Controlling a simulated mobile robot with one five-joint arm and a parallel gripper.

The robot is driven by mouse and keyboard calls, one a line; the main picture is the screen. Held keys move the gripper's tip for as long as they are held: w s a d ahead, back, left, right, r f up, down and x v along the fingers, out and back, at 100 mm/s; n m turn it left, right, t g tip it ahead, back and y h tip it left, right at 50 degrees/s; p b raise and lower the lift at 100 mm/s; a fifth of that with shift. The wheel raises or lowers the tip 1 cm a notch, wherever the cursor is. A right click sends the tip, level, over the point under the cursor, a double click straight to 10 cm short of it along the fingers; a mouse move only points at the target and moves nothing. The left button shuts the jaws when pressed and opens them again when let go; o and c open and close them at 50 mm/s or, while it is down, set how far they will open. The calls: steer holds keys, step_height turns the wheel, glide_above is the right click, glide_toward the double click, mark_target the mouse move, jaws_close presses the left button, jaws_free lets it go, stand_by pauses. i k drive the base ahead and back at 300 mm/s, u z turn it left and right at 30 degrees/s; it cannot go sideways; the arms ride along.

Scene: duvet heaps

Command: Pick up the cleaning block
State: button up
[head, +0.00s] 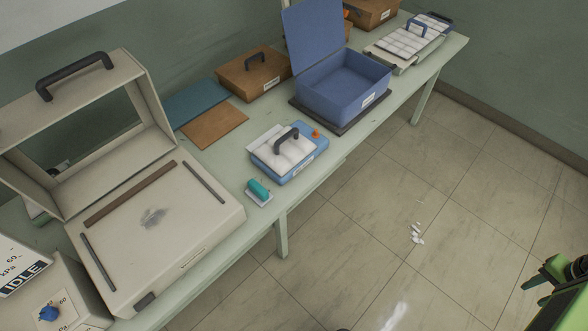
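The cleaning block is most likely the small teal block with a white base (258,191). It lies near the front edge of the pale green bench (240,240), apart from the blue case to its upper right. Nothing touches it from above. My gripper (541,284), dark with green parts behind it, shows only partly at the lower right edge over the floor. It is far to the right of the block and away from the bench. I cannot make out the gap between its fingers.
A large beige open-framed case (195,240) stands left of the block. A blue case with white padded top (290,152) stands close by. A blue open box (343,85) and brown box (253,75) are farther back. White scraps (416,234) lie on the otherwise clear floor.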

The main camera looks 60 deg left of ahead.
mark_target(256, 191)
steer(key=i, duration=1.3)
steer(key=u, duration=3.8)
steer(key=i, duration=0.1)
steer(key=z, duration=1.1)
steer(key=k, duration=0.3)
steer(key=u, duration=2.05)
steer(key=i, duration=1)
steer(key=u, duration=0.35)
